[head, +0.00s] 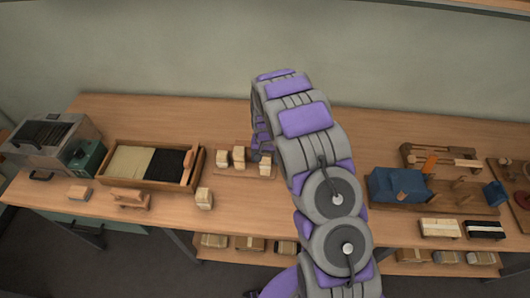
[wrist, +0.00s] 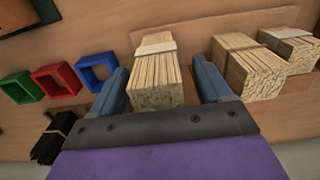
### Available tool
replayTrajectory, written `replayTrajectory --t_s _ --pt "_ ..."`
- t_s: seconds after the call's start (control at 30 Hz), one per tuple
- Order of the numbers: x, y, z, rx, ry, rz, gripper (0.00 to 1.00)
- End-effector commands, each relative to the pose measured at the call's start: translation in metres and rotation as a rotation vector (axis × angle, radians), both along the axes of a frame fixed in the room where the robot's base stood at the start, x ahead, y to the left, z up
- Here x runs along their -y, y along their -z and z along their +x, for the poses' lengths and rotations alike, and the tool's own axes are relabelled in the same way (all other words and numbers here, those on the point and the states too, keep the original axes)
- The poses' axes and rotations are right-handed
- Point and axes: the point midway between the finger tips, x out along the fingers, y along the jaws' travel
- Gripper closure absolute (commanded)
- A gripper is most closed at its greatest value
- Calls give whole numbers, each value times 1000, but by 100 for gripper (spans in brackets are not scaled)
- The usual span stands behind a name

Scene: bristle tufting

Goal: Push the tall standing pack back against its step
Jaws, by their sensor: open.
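In the wrist view, a pale bristle pack (wrist: 155,72) with a white band lies between the two blue fingers of my gripper (wrist: 162,85). The fingers are apart, with a gap visible on both sides of the pack. I cannot tell whether they touch it. Two more pale packs (wrist: 245,65) (wrist: 288,45) are to the right. In the head view, my gripper (head: 258,148) is partly hidden by my arm, beside a group of small packs (head: 238,156) on a thin board. One pack (head: 204,198) stands apart, nearer the bench front. I cannot tell which is the tall one; no step is clear.
A tray (head: 200,163) of cream and black bristles and a grey machine (head: 50,140) are at the left. Green, red and blue square rings (wrist: 97,72) and a black bundle (wrist: 55,138) are left of my fingers.

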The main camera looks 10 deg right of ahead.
Motion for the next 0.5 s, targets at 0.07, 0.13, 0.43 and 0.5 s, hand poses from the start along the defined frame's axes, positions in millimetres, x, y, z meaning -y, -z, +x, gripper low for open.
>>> replayTrajectory --t_s 0.07,0.13,0.43,0.5 --pt "0 3 0 -1 0 0 22" --pt "0 4 0 0 0 0 22" --pt "0 4 0 0 0 0 28" --pt "0 4 0 0 0 0 35"
